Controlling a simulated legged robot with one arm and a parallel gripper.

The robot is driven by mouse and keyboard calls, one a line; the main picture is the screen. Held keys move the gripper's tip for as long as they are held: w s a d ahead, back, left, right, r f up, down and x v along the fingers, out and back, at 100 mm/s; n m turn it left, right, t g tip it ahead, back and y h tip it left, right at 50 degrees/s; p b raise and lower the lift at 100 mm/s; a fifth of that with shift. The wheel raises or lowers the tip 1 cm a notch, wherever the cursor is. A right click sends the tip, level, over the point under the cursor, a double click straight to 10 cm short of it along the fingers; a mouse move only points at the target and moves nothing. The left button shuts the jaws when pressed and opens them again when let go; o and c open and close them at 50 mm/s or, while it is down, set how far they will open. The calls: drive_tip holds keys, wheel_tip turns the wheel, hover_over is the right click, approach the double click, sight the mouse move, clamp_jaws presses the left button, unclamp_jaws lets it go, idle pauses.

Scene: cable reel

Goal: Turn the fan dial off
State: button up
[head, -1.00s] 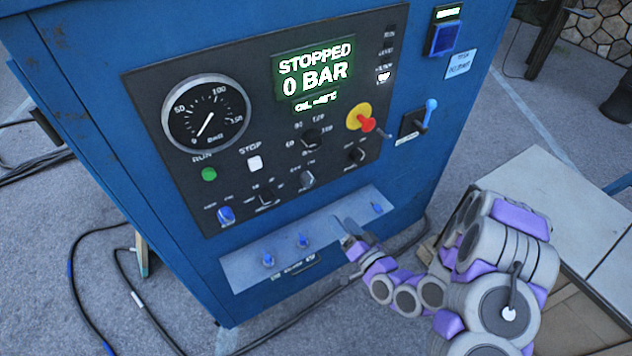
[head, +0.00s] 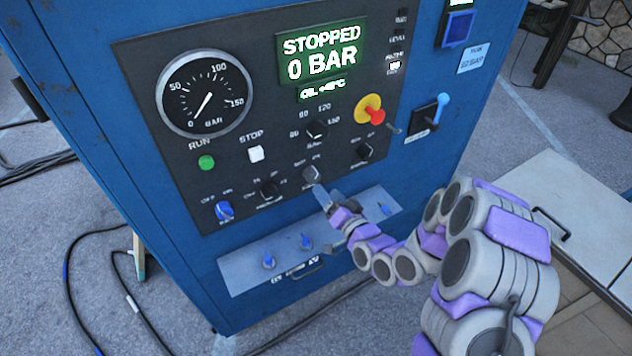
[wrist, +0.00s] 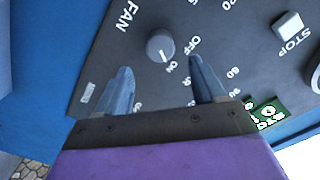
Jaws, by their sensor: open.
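The fan dial (wrist: 160,46) is a round grey knob on the dark panel, labelled FAN, with OFF and ON marks. Its white pointer line faces the ON mark in the wrist view. In the head view the fan dial (head: 311,173) sits in the lower middle of the panel, just above my gripper's tips. My gripper (wrist: 160,66) is open and empty. Its fingers point at the panel, with the dial between their lines and slightly beyond the tips. In the head view my gripper (head: 322,196) partly covers the panel below the dial; contact cannot be told.
Nearby are a black dial (head: 317,128), another dark dial (head: 364,150), a red emergency knob (head: 375,115) on yellow, and a white STOP button (head: 256,154). A grey plate (head: 240,270) with blue valves lies below. The display (head: 320,55) reads STOPPED, 0 BAR.

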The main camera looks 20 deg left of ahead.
sight(316, 178)
drive_tip(key=b+x, duration=0.1)
drive_tip(key=x, duration=0.6)
drive_tip(key=shift+a+f, duration=0.1)
drive_tip(key=c, duration=1)
